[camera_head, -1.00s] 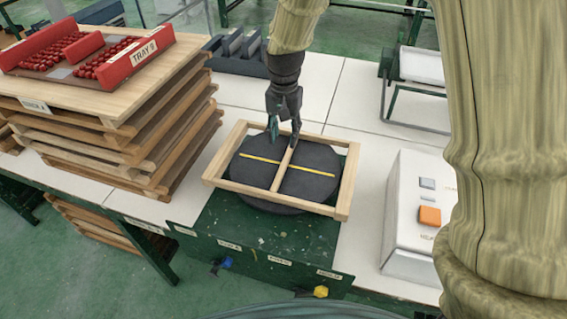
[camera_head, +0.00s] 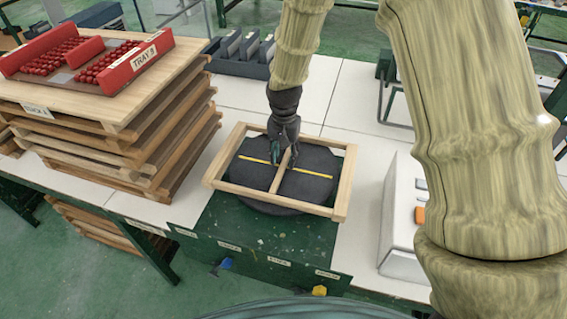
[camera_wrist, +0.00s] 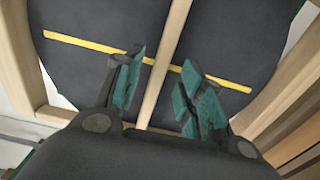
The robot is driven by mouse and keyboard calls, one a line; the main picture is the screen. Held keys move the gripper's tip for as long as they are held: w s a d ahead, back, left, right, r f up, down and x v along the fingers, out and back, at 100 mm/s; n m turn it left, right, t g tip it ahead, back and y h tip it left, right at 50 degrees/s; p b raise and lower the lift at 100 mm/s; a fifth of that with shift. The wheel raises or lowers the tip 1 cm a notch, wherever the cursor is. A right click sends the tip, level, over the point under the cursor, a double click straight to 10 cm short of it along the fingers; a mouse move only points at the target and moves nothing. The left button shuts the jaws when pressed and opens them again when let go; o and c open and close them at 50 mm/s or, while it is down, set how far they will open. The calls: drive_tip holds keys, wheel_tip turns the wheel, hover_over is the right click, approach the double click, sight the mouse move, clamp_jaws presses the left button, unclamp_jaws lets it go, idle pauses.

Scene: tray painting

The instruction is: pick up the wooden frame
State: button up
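The wooden frame (camera_head: 346,182) lies flat over a dark round turntable (camera_head: 313,165) with a yellow line across it. It is rectangular with one middle bar. My gripper (camera_head: 281,158) is down at the middle bar, pointing downward. In the wrist view my gripper (camera_wrist: 160,78) has its two green-padded fingers apart, one on each side of the middle bar (camera_wrist: 163,62). Gaps show between the pads and the bar. Whether the fingertips touch the turntable is hidden.
A stack of wooden trays (camera_head: 150,150) stands left, topped by a red tray of beads (camera_head: 85,62). A white box with an orange button (camera_head: 419,215) stands right, partly hidden by my arm. A dark rack (camera_head: 240,50) is behind. White tabletop lies clear between.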

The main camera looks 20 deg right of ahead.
drive_tip(key=shift+f, duration=1.25)
clamp_jaws()
